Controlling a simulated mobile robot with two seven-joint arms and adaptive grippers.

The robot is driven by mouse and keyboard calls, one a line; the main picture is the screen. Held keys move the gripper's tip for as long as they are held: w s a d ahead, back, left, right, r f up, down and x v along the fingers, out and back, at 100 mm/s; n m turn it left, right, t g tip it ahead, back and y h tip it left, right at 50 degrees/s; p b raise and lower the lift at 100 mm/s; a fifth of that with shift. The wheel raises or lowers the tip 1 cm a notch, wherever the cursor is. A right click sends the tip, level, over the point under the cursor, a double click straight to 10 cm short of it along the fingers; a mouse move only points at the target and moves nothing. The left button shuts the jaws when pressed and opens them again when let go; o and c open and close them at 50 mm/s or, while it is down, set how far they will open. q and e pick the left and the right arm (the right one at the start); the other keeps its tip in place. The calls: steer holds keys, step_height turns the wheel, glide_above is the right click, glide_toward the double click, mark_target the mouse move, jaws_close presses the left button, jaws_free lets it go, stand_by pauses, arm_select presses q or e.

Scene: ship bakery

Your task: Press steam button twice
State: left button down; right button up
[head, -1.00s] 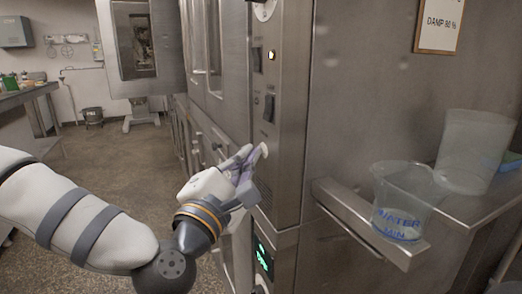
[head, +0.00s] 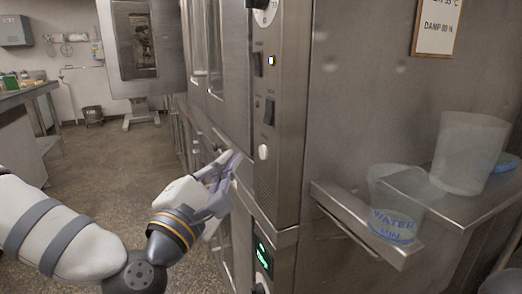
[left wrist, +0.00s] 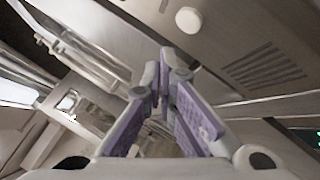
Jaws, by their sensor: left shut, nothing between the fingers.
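A round white button (head: 263,152) sits on the steel control panel, below two dark rocker switches, in the head view. It also shows in the left wrist view (left wrist: 188,20), up and to the right of the fingertips. I cannot read its label. My left gripper (head: 235,158) is shut and empty, with its purple-padded fingers just left of the button and apart from it. In the left wrist view the fingertips (left wrist: 165,62) are together. My right gripper is not in view.
A vent grille (left wrist: 264,68) lies beside the button, with a green display (head: 263,256) lower down. The floor at the left is open.

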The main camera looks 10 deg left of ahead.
mark_target(263, 152)
arm_select(q)
steer(key=shift+s+a+p, duration=0.3)
steer(key=shift+s+a, duration=0.5)
steer(key=shift+a, duration=0.35)
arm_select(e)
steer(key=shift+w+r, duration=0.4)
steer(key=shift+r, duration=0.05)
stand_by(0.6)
